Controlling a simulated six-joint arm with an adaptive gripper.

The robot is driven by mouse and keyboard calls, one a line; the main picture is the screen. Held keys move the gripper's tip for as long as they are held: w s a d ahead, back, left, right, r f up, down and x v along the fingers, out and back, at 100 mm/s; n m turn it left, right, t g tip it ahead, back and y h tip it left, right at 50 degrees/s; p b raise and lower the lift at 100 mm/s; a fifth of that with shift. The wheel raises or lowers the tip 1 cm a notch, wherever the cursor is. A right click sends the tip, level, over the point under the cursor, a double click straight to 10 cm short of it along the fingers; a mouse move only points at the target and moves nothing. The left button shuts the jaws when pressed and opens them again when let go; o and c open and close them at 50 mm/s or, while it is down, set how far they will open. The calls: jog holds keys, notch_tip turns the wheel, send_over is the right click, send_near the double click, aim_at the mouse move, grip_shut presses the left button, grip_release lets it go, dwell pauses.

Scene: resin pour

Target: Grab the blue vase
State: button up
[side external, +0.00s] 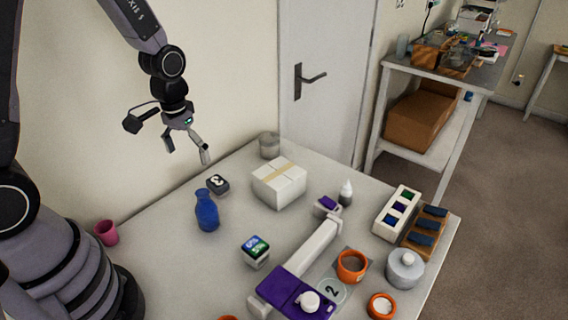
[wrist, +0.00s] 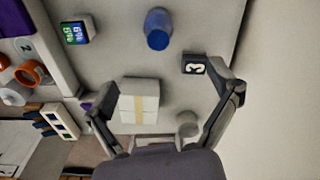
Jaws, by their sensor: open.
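The blue vase (side external: 207,212) stands upright on the white table, left of the middle in the side external view. In the wrist view the blue vase (wrist: 158,29) is seen from above, near the top and beyond the fingertips. My gripper (side external: 187,152) is open and empty, high above the table, up and to the left of the vase in the side view. In the wrist view my gripper (wrist: 164,98) has its two fingers spread wide at left and right. Nothing touches the vase.
A small block marked 3 (side external: 217,184) stands close behind the vase. A white taped box (side external: 279,183) is to its right, a block with a green-blue top (side external: 256,250) in front, and a pink cup (side external: 106,232) to its left. Orange pots and purple-white equipment crowd the right.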

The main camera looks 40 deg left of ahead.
aim_at(198, 195)
jog(key=shift+g, duration=0.3)
notch_tip(198, 195, down, 11)
jog(key=shift+f, duration=0.2)
jog(key=f, duration=0.3)
jog(key=w+f, duration=0.1)
jog(key=f, duration=0.1)
jog(key=shift+d+f, duration=0.2)
jog(key=shift+f, duration=0.15)
jog(key=c, duration=1.3)
jog(key=shift+r, duration=0.15)
